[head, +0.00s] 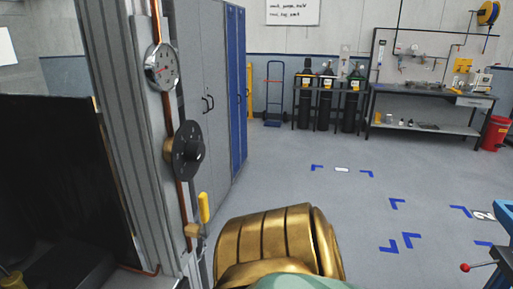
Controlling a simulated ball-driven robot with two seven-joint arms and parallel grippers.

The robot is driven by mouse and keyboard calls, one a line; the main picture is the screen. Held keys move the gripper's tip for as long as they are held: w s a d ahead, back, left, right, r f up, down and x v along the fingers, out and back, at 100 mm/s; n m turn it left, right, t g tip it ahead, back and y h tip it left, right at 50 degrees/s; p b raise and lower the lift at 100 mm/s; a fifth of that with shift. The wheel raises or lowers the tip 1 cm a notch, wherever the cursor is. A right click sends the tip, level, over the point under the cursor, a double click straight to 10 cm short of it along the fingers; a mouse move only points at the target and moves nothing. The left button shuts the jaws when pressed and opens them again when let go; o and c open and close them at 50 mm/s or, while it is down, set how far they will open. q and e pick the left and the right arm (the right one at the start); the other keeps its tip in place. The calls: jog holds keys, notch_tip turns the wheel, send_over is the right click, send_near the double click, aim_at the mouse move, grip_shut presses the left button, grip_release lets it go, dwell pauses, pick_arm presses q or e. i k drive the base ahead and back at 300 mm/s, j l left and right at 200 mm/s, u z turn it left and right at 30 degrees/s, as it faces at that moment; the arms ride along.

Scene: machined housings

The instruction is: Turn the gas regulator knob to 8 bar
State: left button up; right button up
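The black regulator knob (188,151) sits on a brass body on the front of a grey column, left of centre in the head view. Its dial has markings too small to read, so I cannot tell its setting. Above it is a round pressure gauge (162,68) with a white face and a red needle; its numbers are unreadable. A copper pipe runs down the column between them. Below the knob is a valve with a yellow lever (204,208) pointing up. Neither of my grippers shows, and nothing is seen touching the knob.
A large gold ribbed part, apparently my arm, fills the bottom middle below and right of the valve. Grey and blue lockers (213,90) stand behind the column. Gas cylinders (325,100) and a workbench (425,97) are far back. The floor between is open.

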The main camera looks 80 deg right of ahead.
aim_at(195, 152)
jog(key=z, duration=2.2)
jog(key=l, duration=0.3)
